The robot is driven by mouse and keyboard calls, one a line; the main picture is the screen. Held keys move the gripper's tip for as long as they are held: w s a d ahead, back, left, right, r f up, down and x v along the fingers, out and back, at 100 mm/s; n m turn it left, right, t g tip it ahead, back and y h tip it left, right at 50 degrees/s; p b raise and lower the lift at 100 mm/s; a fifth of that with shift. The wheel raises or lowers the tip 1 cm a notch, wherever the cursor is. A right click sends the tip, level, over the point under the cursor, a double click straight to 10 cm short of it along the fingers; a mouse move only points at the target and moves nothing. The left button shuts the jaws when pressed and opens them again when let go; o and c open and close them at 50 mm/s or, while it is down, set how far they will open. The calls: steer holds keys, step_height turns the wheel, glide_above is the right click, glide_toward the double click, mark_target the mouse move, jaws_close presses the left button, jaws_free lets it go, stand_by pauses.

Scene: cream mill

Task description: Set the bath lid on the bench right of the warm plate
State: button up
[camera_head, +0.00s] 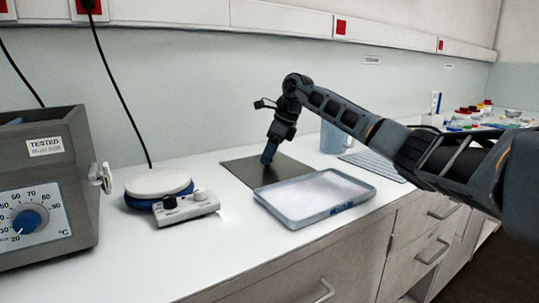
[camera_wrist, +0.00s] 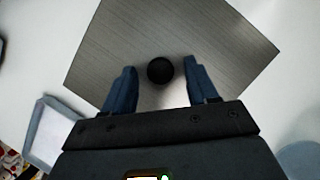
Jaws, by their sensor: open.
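The bath lid is a square brushed-metal sheet with a round black knob. It lies flat on the bench (camera_head: 120,250), right of the warm plate (camera_head: 158,183), and shows in the head view (camera_head: 240,172) and the wrist view (camera_wrist: 200,30). The warm plate has a white round top, a blue ring and a white control box. My gripper (camera_head: 267,158) is over the lid, pointing down. In the wrist view its open blue fingers (camera_wrist: 160,68) stand on either side of the black knob (camera_wrist: 160,71), with a gap on both sides. The knob is hidden in the head view.
A grey water bath (camera_head: 45,180) with a temperature dial stands at the far left. A shallow pale tray (camera_head: 290,218) lies in front of the lid. A blue-grey container (camera_head: 333,138) stands behind my arm. Coloured small items (camera_head: 480,112) are at the far right.

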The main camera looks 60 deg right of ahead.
steer(key=v, duration=1.1)
steer(key=shift+r, duration=0.35)
steer(key=shift+s, duration=0.1)
